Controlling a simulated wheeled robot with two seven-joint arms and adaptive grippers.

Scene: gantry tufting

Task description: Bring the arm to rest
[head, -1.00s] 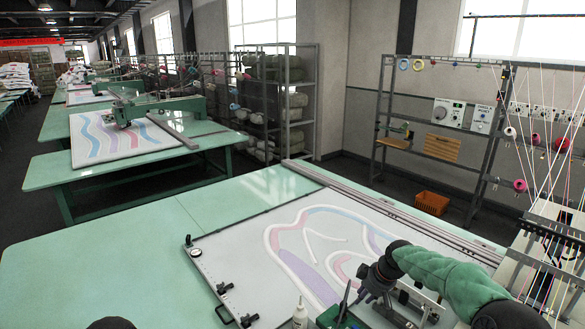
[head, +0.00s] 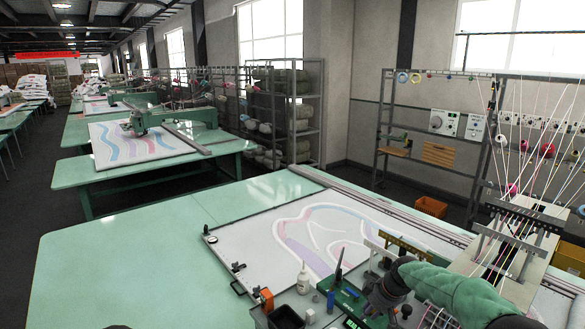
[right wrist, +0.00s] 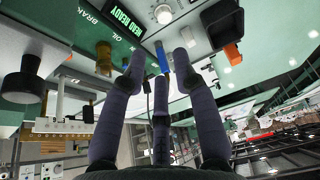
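My right arm in its green sleeve comes in from the lower right of the head view. Its dark gripper (head: 376,297) is over the near right part of the table, beside a green control panel (head: 345,300). In the right wrist view the gripper's fingers (right wrist: 160,75) are spread apart with nothing held between them. Beyond them is the panel with a lit display (right wrist: 126,20) reading HEAD READY. Whether the fingers touch anything below is hard to tell.
A white tufting frame (head: 262,240) with a pastel pattern lies on the green table (head: 130,262). A white bottle (head: 303,280), a black bin (head: 286,317) and an orange block (head: 267,299) stand near the gripper. Threads rise from the machine at right. The table's left part is clear.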

